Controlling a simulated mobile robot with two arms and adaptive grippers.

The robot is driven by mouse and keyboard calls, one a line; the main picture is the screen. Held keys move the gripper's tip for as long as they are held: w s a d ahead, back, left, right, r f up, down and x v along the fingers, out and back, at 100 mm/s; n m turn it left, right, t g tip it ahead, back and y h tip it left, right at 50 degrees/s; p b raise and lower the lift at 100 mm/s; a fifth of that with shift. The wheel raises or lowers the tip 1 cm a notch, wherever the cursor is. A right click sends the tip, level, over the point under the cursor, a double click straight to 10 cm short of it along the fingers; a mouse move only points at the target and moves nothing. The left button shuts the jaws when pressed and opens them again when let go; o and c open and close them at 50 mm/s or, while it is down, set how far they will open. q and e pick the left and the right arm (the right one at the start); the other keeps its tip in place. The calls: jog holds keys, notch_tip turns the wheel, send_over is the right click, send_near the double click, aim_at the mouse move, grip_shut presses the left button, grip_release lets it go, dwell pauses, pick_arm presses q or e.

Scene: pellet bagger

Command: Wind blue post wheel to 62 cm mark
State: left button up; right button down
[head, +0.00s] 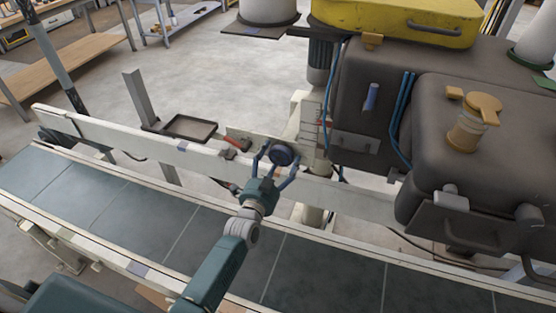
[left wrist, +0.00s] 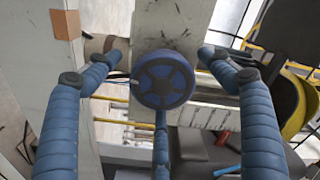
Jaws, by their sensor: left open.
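The blue post wheel (head: 283,154) is a small dark blue handwheel on the cream post, just beyond the conveyor's far rail. In the left wrist view the wheel (left wrist: 164,80) faces the camera, with a blue rim, spokes and a round hub. My left gripper (head: 274,158) is open, its blue fingers on either side of the wheel. In the left wrist view gaps show between the fingers and the rim. A scale plate (head: 311,122) with red marks stands on the post above the wheel; its figures are too small to read. My right gripper is not in view.
A conveyor (head: 120,215) with grey-blue plates runs below my arm. Its pale far rail (head: 150,147) passes close to the wheel. The bulky dark machine (head: 460,150) stands right of the post, with blue hoses. A tray (head: 189,127) lies behind the rail.

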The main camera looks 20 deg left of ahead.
pick_arm(q)
jog(key=c, duration=1.1)
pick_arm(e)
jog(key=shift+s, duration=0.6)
